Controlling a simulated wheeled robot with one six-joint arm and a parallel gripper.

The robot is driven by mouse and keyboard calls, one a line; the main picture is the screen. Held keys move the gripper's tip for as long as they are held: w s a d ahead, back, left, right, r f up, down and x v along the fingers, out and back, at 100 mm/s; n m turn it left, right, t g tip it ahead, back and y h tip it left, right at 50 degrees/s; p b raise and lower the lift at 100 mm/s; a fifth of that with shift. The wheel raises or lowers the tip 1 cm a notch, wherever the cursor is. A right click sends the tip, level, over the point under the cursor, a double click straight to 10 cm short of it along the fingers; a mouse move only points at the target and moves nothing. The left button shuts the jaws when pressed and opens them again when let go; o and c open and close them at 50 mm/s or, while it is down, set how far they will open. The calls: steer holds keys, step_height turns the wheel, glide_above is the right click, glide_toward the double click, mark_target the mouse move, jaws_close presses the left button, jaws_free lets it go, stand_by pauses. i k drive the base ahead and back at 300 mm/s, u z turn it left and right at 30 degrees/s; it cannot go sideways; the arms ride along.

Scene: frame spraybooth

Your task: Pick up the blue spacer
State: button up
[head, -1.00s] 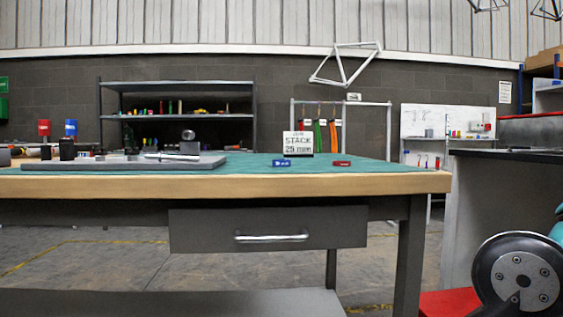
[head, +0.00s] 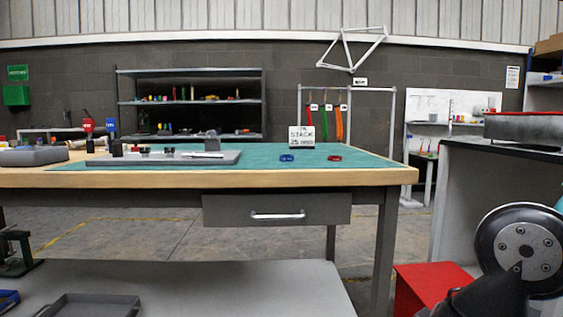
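The blue spacer (head: 287,158) is a small blue ring lying on the green mat (head: 262,155) of the workbench, near the front right part. A similar red ring (head: 334,158) lies to its right, apart from it. A sign (head: 302,136) reading "STACK 25 mm" stands just behind them. Part of my arm shows at the lower right, well away from the blue spacer. My gripper is not in view.
A grey tray (head: 120,159) with small parts sits on the left of the bench. The bench has a drawer (head: 277,209) in front. A red box (head: 432,285) stands on the floor at right, near a dark-topped counter (head: 500,150). The mat around the rings is clear.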

mark_target(287, 158)
steer(key=u, duration=1.95)
steer(key=i, duration=1.35)
steer(key=z, duration=2.05)
